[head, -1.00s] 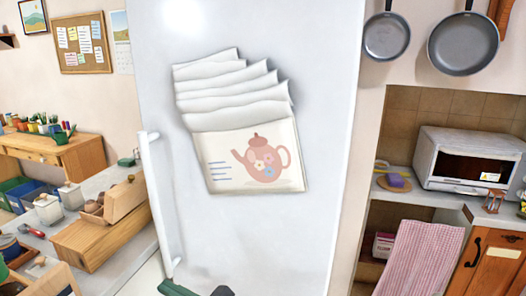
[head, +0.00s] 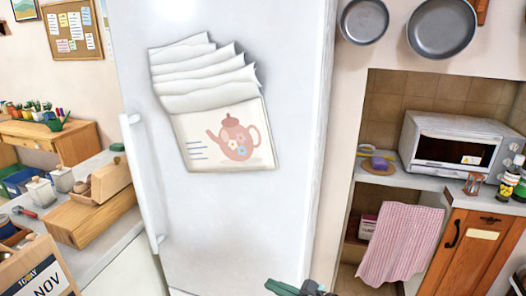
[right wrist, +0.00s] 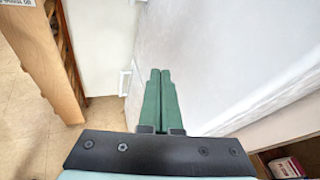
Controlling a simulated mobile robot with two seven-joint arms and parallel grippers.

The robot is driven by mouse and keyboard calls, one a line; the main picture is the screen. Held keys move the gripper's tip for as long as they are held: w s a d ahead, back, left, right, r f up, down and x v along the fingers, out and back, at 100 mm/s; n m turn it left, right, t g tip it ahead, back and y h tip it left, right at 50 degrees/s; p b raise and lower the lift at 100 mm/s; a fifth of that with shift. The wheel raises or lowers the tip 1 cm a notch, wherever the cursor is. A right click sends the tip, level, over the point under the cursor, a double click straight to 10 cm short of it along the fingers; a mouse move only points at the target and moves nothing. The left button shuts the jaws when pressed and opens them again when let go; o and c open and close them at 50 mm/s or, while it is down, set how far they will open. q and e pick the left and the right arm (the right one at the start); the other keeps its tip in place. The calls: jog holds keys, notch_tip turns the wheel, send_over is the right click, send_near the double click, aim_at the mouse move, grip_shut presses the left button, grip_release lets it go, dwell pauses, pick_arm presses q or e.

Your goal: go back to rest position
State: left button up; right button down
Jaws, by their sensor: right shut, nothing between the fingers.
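My right gripper (head: 290,287) shows at the bottom edge of the head view, in front of the lower part of the white fridge (head: 225,225). Only its green fingers and a bit of dark body show there. In the right wrist view its two green fingers (right wrist: 160,74) lie side by side, shut with nothing between them. The pale fridge front (right wrist: 215,60) is beyond them on the right. My left gripper is in neither view.
A teapot picture (head: 225,138) with curled pages hangs on the fridge door, beside the door handle (head: 143,185). A counter with a wooden box (head: 92,215) is at left. At right are a toaster oven (head: 455,140), a pink towel (head: 402,240) and a wooden cabinet (head: 465,250).

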jog(key=d+f+h, duration=0.1)
jog(key=d+f, duration=0.1)
jog(key=d, duration=0.3)
jog(key=s+d+f+n+h, duration=0.3)
jog(key=s+d+f+n, duration=0.2)
jog(key=s+d+n, duration=0.4)
jog(key=s+d+f+n+g+h, duration=0.15)
jog(key=s+d+f+n, duration=0.3)
jog(key=s+n, duration=0.55)
jog(key=s+d+f+n+h, duration=0.4)
jog(key=s+d+f+n, duration=0.25)
jog(key=n, duration=0.55)
jog(key=a+m+t+y, duration=0.1)
jog(key=a+m, duration=0.4)
jog(key=a, duration=0.6)
jog(key=shift+r, duration=0.35)
jog(key=shift+w+a, duration=0.1)
